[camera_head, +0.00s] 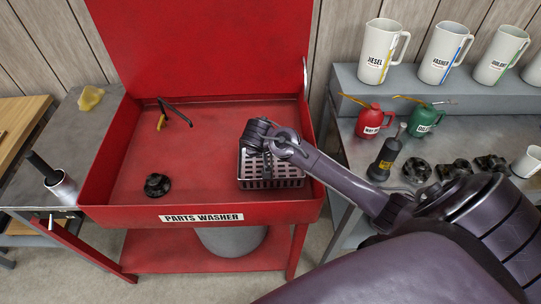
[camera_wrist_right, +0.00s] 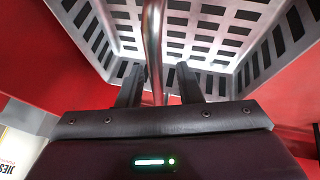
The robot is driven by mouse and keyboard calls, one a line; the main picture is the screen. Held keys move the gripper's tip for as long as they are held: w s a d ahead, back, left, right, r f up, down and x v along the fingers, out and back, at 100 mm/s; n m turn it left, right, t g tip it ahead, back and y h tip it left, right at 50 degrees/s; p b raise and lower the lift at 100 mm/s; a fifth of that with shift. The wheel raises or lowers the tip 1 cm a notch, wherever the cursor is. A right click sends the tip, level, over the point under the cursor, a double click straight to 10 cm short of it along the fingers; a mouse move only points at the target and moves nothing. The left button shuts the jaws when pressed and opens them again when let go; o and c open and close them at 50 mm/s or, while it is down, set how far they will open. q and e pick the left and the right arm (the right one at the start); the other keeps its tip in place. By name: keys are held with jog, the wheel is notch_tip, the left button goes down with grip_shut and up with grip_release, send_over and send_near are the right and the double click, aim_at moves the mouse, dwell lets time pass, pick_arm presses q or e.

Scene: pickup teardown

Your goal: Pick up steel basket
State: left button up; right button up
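The steel basket (camera_head: 272,182) is a slotted metal basket standing in the right part of the red parts washer (camera_head: 120,205). My right gripper (camera_head: 256,146) reaches over it from the right and hides part of its top. In the right wrist view the basket's slotted walls and floor (camera_wrist_right: 245,45) fill the top. Its round metal handle (camera_wrist_right: 153,45) runs down between the two dark fingers of my right gripper (camera_wrist_right: 158,84). The fingers stand apart, with a gap showing at the right of the handle. My left gripper is in neither view.
A black part (camera_head: 157,185) lies on the washer floor at the left, and a black spout (camera_head: 175,112) stands at the back. On the right bench are a red oil can (camera_head: 370,122), a green one (camera_head: 422,122) and several black parts. The washer's middle is clear.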

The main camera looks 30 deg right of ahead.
jog(key=shift+c, duration=0.2)
grip_shut()
dwell(1.1)
